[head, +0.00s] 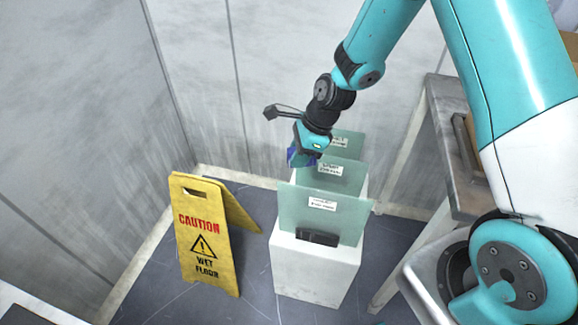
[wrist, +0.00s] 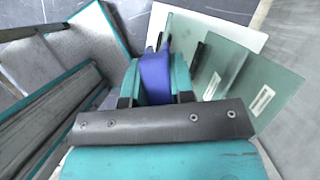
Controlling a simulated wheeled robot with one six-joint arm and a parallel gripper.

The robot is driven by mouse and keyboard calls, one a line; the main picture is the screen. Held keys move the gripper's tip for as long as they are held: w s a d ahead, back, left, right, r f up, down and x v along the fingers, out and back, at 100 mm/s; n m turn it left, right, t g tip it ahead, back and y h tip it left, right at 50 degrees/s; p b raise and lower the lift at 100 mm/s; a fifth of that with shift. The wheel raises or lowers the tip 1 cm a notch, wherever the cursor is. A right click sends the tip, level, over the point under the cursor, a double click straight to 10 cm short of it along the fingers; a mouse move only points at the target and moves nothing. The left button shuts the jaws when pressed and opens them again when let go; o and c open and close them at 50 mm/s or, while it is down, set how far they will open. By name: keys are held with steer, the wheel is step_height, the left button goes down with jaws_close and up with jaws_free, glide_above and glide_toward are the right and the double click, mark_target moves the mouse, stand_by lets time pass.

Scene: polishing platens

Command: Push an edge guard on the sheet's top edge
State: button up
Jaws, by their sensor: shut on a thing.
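My gripper (head: 302,160) is shut on a blue edge guard (wrist: 155,75), which also shows as a small blue patch in the head view (head: 293,158). Several pale green, labelled sheets stand upright in a row: a front sheet (head: 310,218), a middle sheet (head: 345,182) and a back sheet (head: 352,138). My gripper is at the left end of the middle and back sheets, near their top edges. In the wrist view the sheets (wrist: 275,80) are to the right of the guard. I cannot tell whether the guard touches a sheet.
The sheets stand on a white block (head: 310,275). A dark block (head: 317,237) sits at the front sheet's foot. A yellow wet-floor sign (head: 205,230) stands to the left, a grey table (head: 440,130) to the right. Walls are close behind; some floor is clear between sign and block.

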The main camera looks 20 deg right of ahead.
mark_target(288, 184)
steer(key=m, duration=0.1)
steer(key=a+m+t, duration=0.1)
steer(key=w+m+b, duration=0.1)
steer(key=m, duration=0.1)
steer(key=shift+a+f+h, duration=0.3)
steer(key=shift+a+f, duration=0.05)
steer(key=shift+a, duration=0.05)
steer(key=shift+f+t, duration=0.15)
steer(key=shift+t, duration=0.15)
step_height(288, 184, down, 4)
steer(key=b, duration=0.4)
steer(key=shift+a+f+b, duration=0.15)
steer(key=shift+f+b, duration=0.35)
steer(key=shift+f, duration=0.3)
steer(key=shift+f+b, duration=0.6)
steer(key=shift+f, duration=1.45)
stand_by(2.6)
steer(key=o, duration=1)
